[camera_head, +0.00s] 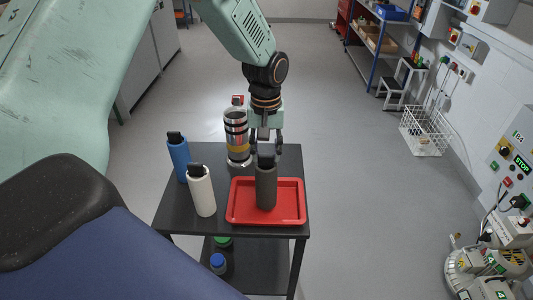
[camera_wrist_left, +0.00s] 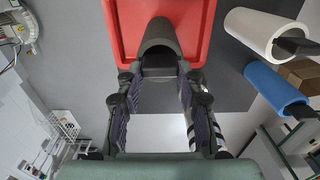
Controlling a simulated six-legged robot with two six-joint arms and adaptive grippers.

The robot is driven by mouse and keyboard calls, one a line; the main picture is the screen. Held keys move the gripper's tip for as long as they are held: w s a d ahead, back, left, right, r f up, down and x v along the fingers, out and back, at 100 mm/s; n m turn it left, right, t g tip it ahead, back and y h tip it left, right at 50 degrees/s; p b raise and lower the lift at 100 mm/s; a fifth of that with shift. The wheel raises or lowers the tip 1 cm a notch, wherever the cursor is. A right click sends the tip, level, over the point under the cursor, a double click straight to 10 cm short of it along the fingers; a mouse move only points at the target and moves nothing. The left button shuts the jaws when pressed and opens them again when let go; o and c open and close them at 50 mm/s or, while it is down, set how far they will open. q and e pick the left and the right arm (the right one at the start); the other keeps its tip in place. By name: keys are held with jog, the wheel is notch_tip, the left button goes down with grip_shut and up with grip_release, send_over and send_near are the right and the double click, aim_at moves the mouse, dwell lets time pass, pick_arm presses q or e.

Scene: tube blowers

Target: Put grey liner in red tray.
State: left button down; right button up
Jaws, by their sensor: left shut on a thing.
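The grey liner (camera_head: 266,187) is a dark grey cylinder with a black top. It is upright over the red tray (camera_head: 296,219), its lower end within the rim. I cannot tell whether it touches the tray floor. My left gripper (camera_head: 266,150) points down from above and is shut on the liner's black top. In the left wrist view the gripper (camera_wrist_left: 158,80) has its fingers on both sides of that top, with the liner (camera_wrist_left: 158,34) over the red tray (camera_wrist_left: 120,40). My right gripper is not in view.
The tray lies on a black table (camera_head: 180,212). A white liner (camera_head: 202,192) and blue liner (camera_head: 179,157) stand to the left. A banded metal cylinder (camera_head: 237,132) stands behind the tray, close to the gripper. A lower shelf (camera_head: 255,270) holds bottles.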

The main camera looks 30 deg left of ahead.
pick_arm(q)
jog(key=shift+w+f, duration=0.1)
jog(key=shift+f, duration=0.5)
jog(key=shift+w, duration=0.2)
jog(key=shift+s, duration=0.1)
jog(key=shift+s+f, duration=0.1)
jog(key=c, duration=1.3)
grip_release()
jog(key=shift+f, duration=0.1)
jog(key=shift+c, duration=0.2)
jog(key=o, duration=0.5)
